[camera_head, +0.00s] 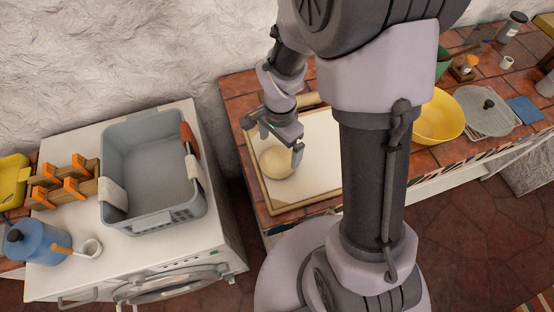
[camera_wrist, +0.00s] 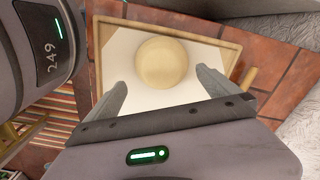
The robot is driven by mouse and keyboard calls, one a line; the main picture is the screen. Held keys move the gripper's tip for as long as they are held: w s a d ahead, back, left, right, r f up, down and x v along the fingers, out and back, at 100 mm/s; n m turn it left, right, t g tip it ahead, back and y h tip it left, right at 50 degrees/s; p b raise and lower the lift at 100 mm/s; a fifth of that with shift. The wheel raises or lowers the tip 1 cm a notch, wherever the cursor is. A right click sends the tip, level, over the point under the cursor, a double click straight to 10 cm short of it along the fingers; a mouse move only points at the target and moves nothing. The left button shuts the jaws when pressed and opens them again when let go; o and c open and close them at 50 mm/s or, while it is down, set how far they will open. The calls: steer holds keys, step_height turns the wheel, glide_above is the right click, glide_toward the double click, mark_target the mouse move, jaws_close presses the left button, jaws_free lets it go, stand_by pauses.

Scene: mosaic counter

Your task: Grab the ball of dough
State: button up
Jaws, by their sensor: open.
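The ball of dough (camera_head: 277,162) is pale yellow and round, and sits on a white board with a wooden frame (camera_head: 320,150) on the tiled counter. In the wrist view the dough (camera_wrist: 162,63) lies ahead of my gripper, in line with the space between its fingers. My gripper (camera_wrist: 160,85) is open and empty, with one finger to each side of the dough's near edge. In the head view my gripper (camera_head: 272,140) is over the board, close to the dough. I cannot tell whether a finger touches it. My arm hides part of the board's right side.
A grey basket (camera_head: 150,170) stands on the white washing machine (camera_head: 190,255) at left, near a blue pot (camera_head: 38,243). A yellow bowl (camera_head: 438,118) and a grey lidded pan (camera_head: 486,112) stand right of my arm. A rolling-pin-like handle (camera_wrist: 250,77) lies beside the board.

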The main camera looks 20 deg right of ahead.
mark_target(278, 155)
step_height(278, 155, down, 7)
steer(key=shift+w+a+r+b, duration=0.15)
steer(key=shift+r+b, duration=0.05)
steer(key=shift+b, duration=0.65)
steer(key=shift+r, duration=0.1)
steer(key=c, duration=1.5)
steer(key=shift+c, duration=0.2)
steer(key=shift+r, duration=0.1)
